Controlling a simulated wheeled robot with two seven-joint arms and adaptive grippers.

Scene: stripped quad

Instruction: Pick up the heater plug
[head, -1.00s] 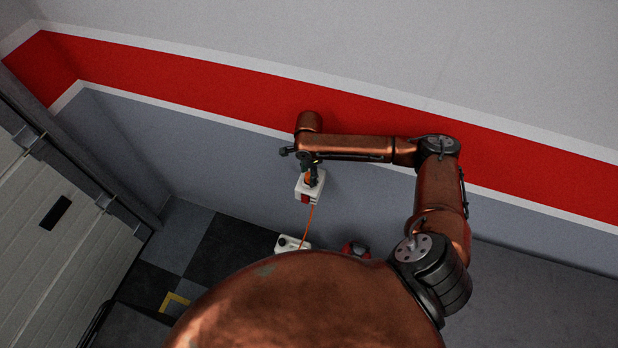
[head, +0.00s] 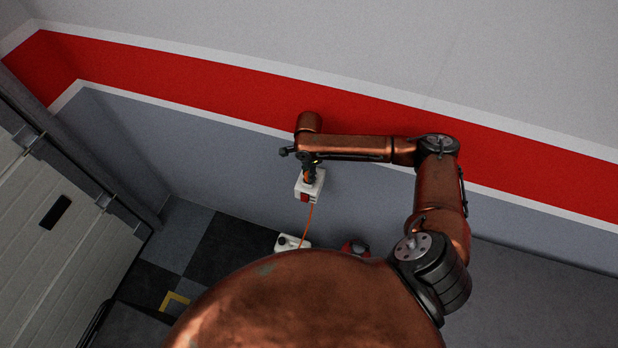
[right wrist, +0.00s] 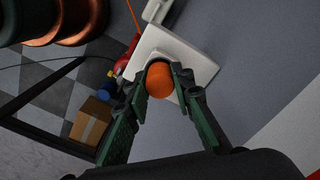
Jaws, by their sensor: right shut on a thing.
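The heater plug, a rounded orange piece (right wrist: 160,82), sits between the fingers of my right gripper (head: 309,180). It is at the front of a white socket box (head: 318,187) on the grey wall. The box also shows behind the plug in the right wrist view (right wrist: 200,65). My right gripper is shut on the plug, with a green-and-black finger on each side of it in the right wrist view (right wrist: 162,90). The plug seems still at the box; its far end is hidden. An orange cord (head: 307,222) hangs below the box. My left gripper is out of view.
A white container (head: 289,242) and a red object (head: 354,249) stand low by the wall. A cardboard box (right wrist: 91,121) is on the checkered floor. A roller door (head: 60,220) is at the left. The wall right of the socket box is bare.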

